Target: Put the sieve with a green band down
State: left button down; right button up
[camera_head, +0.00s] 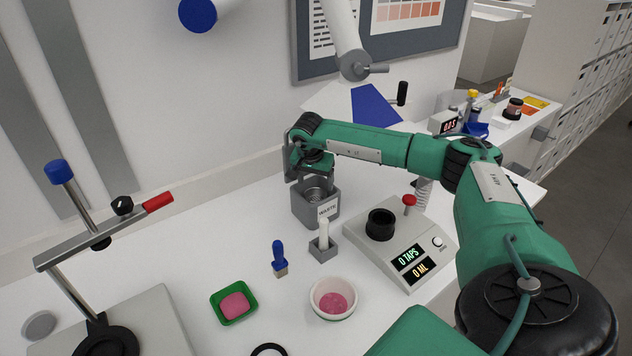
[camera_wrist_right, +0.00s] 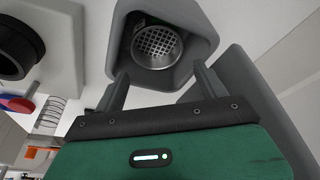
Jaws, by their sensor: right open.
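A round metal sieve (camera_wrist_right: 157,46) with a mesh bottom sits inside the grey waste box (camera_head: 317,211). The right wrist view shows it through the box's open top; some dark green shows beside it, but I cannot tell whether that is its band. In the head view, a little of the sieve (camera_head: 316,193) shows within the box. My right gripper (camera_head: 308,174) is over the box, its jaws open and empty. In the right wrist view its two fingers (camera_wrist_right: 161,82) are apart, at the box's near side, not closed on the sieve. My left gripper is not in view.
A scale (camera_head: 405,247) with a black cup (camera_head: 380,224) stands right of the waste box. In front are a pestle holder (camera_head: 323,250), a blue-handled brush (camera_head: 279,258), a green tray (camera_head: 232,303) and a bowl of pink powder (camera_head: 332,299). A stand (camera_head: 95,240) is at left.

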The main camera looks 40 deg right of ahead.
jog(key=b+v, duration=0.4)
jog(key=v, duration=0.8)
jog(key=shift+r, duration=0.25)
